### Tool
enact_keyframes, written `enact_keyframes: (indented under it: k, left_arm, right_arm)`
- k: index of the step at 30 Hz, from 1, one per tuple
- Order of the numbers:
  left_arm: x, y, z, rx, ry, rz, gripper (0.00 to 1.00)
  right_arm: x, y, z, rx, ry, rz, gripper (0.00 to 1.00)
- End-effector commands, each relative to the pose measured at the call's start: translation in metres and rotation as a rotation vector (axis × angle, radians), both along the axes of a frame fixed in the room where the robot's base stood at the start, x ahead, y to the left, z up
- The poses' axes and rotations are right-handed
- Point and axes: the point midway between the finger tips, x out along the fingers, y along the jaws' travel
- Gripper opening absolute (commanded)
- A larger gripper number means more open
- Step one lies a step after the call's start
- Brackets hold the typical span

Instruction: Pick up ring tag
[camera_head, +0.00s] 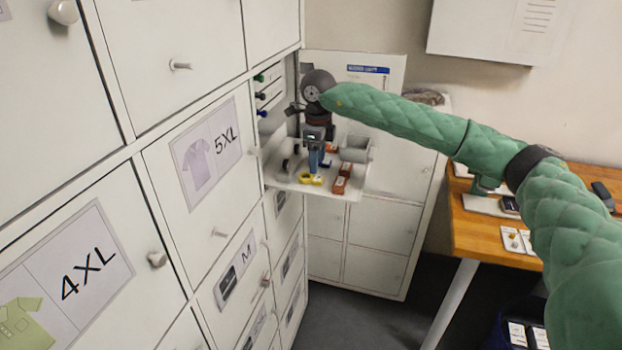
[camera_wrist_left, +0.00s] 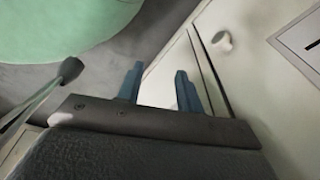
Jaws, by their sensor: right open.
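A small yellow piece (camera_head: 311,179), seemingly the ring tag, lies on the white fold-down shelf (camera_head: 330,191) of an open compartment; its exact shape is too small to tell. My right gripper (camera_head: 314,167) is open and points down just above it, with its blue fingers partly overlapping each other in this view. I cannot tell whether they touch the piece. My left gripper (camera_wrist_left: 158,88) shows only in the left wrist view; its two blue fingers are apart with nothing between them.
Red-brown blocks (camera_head: 341,180) and a grey cylindrical holder (camera_head: 356,150) stand close to the right gripper on the shelf. White locker doors (camera_head: 205,190) with knobs line the left. A wooden table (camera_head: 480,232) stands at the right.

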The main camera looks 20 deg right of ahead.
Motion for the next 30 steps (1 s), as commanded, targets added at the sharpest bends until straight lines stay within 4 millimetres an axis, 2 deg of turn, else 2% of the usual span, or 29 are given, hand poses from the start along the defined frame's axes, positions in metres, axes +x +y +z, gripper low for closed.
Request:
enact_keyframes:
  k: [5,12,20,22,28,30]
  left_arm:
    - [-0.002,0.001,0.0,0.0,0.001,0.0,0.36]
    - [-0.012,0.003,-0.003,0.002,0.008,0.0,0.36]
    - [-0.01,0.003,-0.003,0.001,0.006,0.0,0.36]
    - [-0.008,0.003,-0.002,0.001,0.004,0.0,0.36]
    - [-0.006,0.002,-0.002,0.002,0.003,0.0,0.36]
    - [-0.007,0.002,-0.002,0.002,0.004,0.0,0.36]
  right_arm:
    - [0.0,0.001,-0.014,-0.001,0.003,0.0,0.58]
    - [0.001,0.002,-0.047,0.0,0.001,-0.001,0.58]
    - [0.001,0.002,-0.052,0.001,-0.001,-0.001,0.58]
    - [0.001,0.002,-0.052,0.001,-0.001,-0.001,0.5]
    - [0.001,0.002,-0.052,0.001,-0.001,-0.001,0.11]
    - [0.001,0.002,-0.052,0.001,0.0,0.0,0.1]
